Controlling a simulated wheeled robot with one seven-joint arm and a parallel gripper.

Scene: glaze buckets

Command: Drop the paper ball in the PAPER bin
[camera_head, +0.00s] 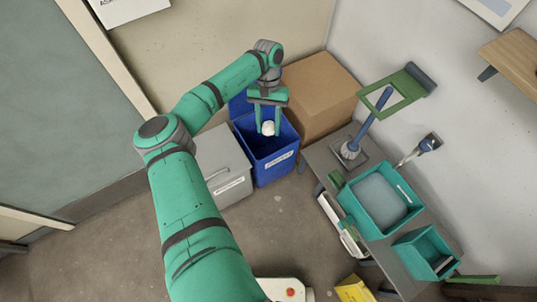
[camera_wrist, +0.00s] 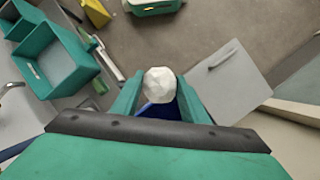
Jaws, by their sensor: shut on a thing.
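The white, faceted paper ball (camera_head: 268,128) is held between the fingertips of my gripper (camera_head: 267,122). It also shows in the wrist view (camera_wrist: 159,85) between the two green fingers. My gripper is shut on it, above the open mouth of a blue bin (camera_head: 274,168). The bin has a white label on its front, too small to read for sure. In the wrist view a small part of the blue bin (camera_wrist: 158,111) shows below the ball; my gripper hides the rest.
A grey lidded bin (camera_head: 226,165) stands left of the blue bin. A cardboard box (camera_head: 318,92) is behind it at right. A grey bench (camera_head: 325,158) with teal tubs (camera_head: 350,205) and a brush (camera_head: 349,149) stands at right.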

